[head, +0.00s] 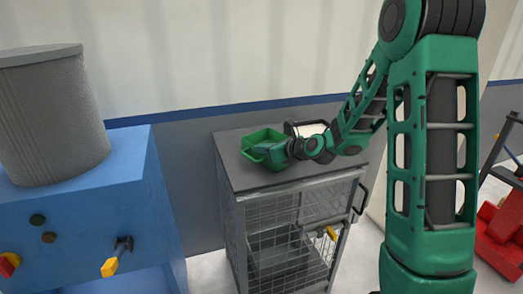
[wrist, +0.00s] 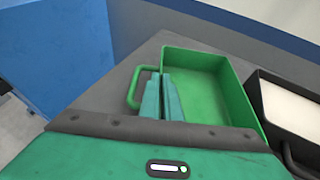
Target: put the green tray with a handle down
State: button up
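The green tray with a handle (head: 263,136) is at the top of the grey wire-mesh cabinet, and looks level and empty. In the wrist view the tray (wrist: 208,90) lies ahead of my gripper (wrist: 164,92), with its looped handle (wrist: 134,88) on the left side. My gripper's two teal fingers are close together at the tray's left wall, one on the handle side and one on the inside, and look shut on that wall. In the head view my gripper (head: 262,152) partly hides the tray. I cannot tell whether the tray's base touches the cabinet top.
The grey cabinet top (head: 232,170) is bare at its front left. A black tray (head: 305,128) with a pale inside stands just right of the green tray. A wall is behind. A blue machine (head: 85,220) with a grey cylinder (head: 52,115) stands to the left.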

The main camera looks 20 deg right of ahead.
jog(key=o, duration=0.4)
jog(key=shift+c, duration=0.2)
jog(key=shift+r, duration=0.1)
jog(key=v, duration=1.2)
